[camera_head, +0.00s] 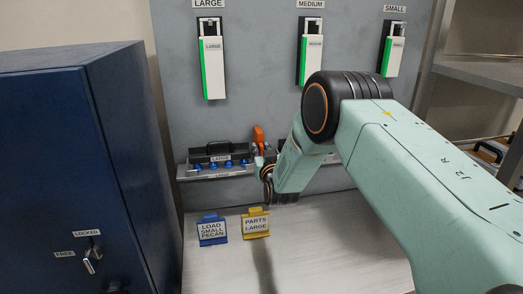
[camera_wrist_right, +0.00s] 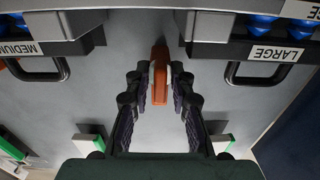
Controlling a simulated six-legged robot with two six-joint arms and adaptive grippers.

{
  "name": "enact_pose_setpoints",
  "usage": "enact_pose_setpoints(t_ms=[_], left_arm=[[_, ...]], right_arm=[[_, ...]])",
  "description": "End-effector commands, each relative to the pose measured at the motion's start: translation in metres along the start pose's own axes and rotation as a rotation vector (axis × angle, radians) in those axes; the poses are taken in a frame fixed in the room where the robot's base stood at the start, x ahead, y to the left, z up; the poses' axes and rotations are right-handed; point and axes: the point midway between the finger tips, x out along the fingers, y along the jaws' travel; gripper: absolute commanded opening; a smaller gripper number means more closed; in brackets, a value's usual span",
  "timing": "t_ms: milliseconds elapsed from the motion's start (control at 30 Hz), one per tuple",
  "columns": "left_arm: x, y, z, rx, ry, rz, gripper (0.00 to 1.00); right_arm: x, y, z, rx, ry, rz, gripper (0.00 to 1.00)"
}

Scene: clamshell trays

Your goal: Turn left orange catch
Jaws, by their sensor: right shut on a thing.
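The orange catch (camera_head: 258,136) stands upright on the grey wall, just right of the large tray (camera_head: 206,171). It also shows in the right wrist view (camera_wrist_right: 159,82), between the large and medium trays. My right gripper (camera_head: 264,164) reaches in from the right to the catch in the head view. In the wrist view its dark fingers (camera_wrist_right: 160,72) are on both sides of the catch and shut on it. The catch's lower part is hidden by the gripper in the head view. My left gripper is not in view.
A dark blue cabinet (camera_head: 70,150) with a handle stands at left. Blue (camera_head: 212,230) and yellow (camera_head: 256,222) sign cards stand on the light worktop (camera_head: 325,240). White and green dispensers (camera_head: 212,65) hang above. In the wrist view, black tray handles (camera_wrist_right: 262,78) flank the fingers.

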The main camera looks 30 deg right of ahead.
Motion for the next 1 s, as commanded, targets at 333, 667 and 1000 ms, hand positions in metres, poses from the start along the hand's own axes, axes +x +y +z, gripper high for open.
enact_pose_setpoints(t_ms=[333,667,1000], left_arm=[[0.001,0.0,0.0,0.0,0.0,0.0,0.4],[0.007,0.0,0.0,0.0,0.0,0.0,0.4],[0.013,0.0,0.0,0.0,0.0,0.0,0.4]], right_arm=[[-0.001,0.0,0.0,-0.028,0.001,0.001,0.0],[0.0,-0.001,0.0,-0.234,0.002,0.002,0.0],[0.0,-0.002,0.0,-0.556,0.002,0.001,0.0]])
